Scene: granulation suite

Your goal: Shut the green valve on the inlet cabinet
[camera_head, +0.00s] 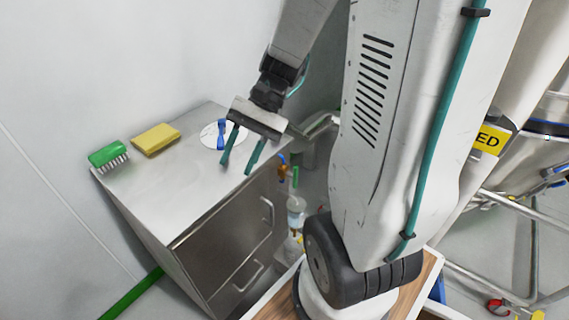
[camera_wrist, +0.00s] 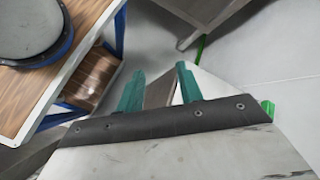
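My gripper (camera_head: 236,170) has two teal fingers, apart and empty, above the front part of a steel cabinet (camera_head: 150,200). In the wrist view the gripper (camera_wrist: 159,70) also shows open with nothing between the fingers. Beyond the cabinet's right side, a small green part (camera_head: 295,176), possibly a valve handle, shows beside orange and blue parts; it is right of my gripper and apart from it. It is too small to tell whether it is open or shut. I cannot tell whether this steel cabinet is the inlet cabinet.
On the cabinet top lie a green brush (camera_head: 108,157), a yellow sponge (camera_head: 155,139) and a white disc (camera_head: 209,136) with a blue piece (camera_head: 221,133) on it. A clear bottle (camera_head: 296,208) stands right of the cabinet. A green strip (camera_head: 133,294) runs along the floor's left.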

